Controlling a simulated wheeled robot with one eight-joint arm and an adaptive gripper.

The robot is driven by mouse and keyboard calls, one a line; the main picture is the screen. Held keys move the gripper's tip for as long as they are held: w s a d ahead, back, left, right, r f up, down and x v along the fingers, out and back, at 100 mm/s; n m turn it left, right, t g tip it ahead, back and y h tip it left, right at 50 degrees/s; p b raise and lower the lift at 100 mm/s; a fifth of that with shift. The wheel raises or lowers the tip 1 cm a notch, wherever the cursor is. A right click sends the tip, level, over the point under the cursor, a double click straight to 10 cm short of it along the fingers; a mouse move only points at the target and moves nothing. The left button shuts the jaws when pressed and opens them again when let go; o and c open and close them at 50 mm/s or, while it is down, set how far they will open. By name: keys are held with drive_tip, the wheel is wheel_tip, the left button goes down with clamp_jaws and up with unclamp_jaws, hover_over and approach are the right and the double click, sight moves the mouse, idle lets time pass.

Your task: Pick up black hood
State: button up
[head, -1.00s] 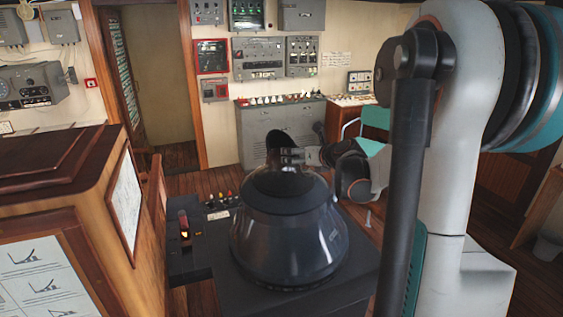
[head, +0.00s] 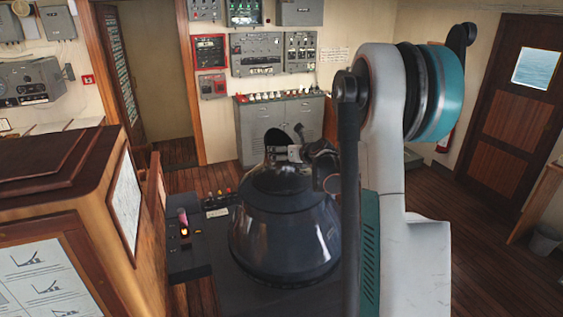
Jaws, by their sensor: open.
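The black hood (head: 283,235) is a wide, glossy dark dome that narrows to a slanted eyepiece at the top. It stands upright on a dark console in the middle of the head view. My gripper (head: 284,153) is at the hood's narrow top, coming in from the right. It is open, with its fingers at the eyepiece. I cannot tell whether they touch it. My arm hides the console's right side.
The console's left panel (head: 186,236) carries a lit lever and several small knobs. A wooden cabinet (head: 70,215) stands at the near left. Grey control cabinets (head: 270,125) line the back wall.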

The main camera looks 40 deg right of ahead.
drive_tip(key=shift+c, duration=0.6)
drive_tip(key=c, duration=1.6)
drive_tip(key=shift+o, duration=0.2)
